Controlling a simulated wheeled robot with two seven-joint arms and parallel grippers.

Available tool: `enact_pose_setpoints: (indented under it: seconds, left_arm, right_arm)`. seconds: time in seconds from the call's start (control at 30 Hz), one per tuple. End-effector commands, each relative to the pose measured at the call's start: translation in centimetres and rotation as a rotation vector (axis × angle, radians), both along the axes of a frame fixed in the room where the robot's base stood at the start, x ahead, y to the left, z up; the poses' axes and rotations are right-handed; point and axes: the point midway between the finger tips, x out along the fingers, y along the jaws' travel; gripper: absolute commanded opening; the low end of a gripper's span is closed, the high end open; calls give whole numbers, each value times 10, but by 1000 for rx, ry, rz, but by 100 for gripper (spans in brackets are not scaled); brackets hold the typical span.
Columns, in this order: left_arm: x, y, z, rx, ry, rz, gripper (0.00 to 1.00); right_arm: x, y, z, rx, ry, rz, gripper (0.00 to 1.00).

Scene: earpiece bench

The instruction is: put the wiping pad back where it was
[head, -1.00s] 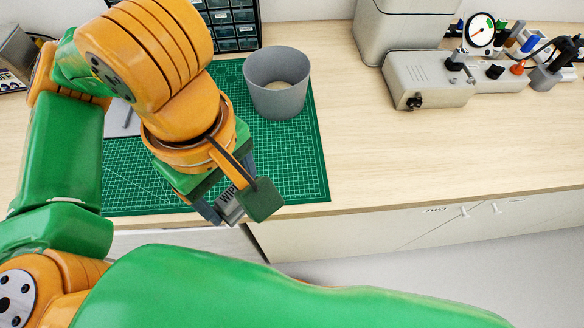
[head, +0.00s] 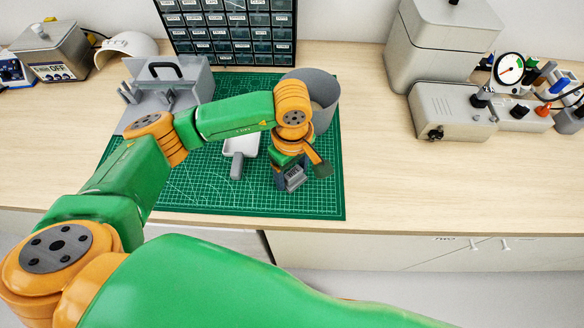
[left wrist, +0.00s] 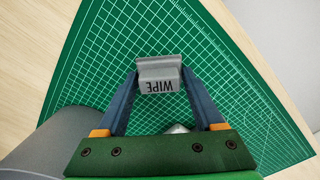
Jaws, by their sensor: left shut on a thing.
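The wiping pad is a grey block (head: 291,178) with the label "WIPE", which reads clearly on the pad in the left wrist view (left wrist: 158,76). My left gripper (head: 285,176) is shut on it, one blue finger on each side. The pad is over the right part of the green cutting mat (head: 200,198), in front of the grey bin. I cannot tell whether it touches the mat. My right gripper is not in view.
A grey bin (head: 326,98) stands on the mat behind my left gripper. A white scoop-like tray with a grey handle (head: 237,165) lies left of the gripper. A grey stand (head: 190,82) is at the back left, before a drawer cabinet (head: 228,32).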

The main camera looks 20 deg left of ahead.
Motion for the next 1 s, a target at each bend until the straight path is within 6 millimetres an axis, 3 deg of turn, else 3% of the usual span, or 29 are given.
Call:
enact_pose_setpoints:
  seconds: [0.2,0.23,0.33,0.6,0.7,0.77,1.0]
  left_arm:
    - [0,0,-5,0,0,1,25]
    - [0,0,-4,0,0,1,75]
    - [0,0,-3,0,0,1,99]
    - [0,0,-3,-1,0,1,99]
    - [0,0,6,-1,0,1,99]
    - [1,-1,9,-3,-3,2,99]
    - [1,-1,75,-2,-8,0,99]
  right_arm:
    - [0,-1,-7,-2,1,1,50]
    - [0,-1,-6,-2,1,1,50]
    - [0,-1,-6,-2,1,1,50]
    - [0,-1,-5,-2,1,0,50]
    - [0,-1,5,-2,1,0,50]
    - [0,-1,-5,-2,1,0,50]
    - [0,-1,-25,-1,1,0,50]
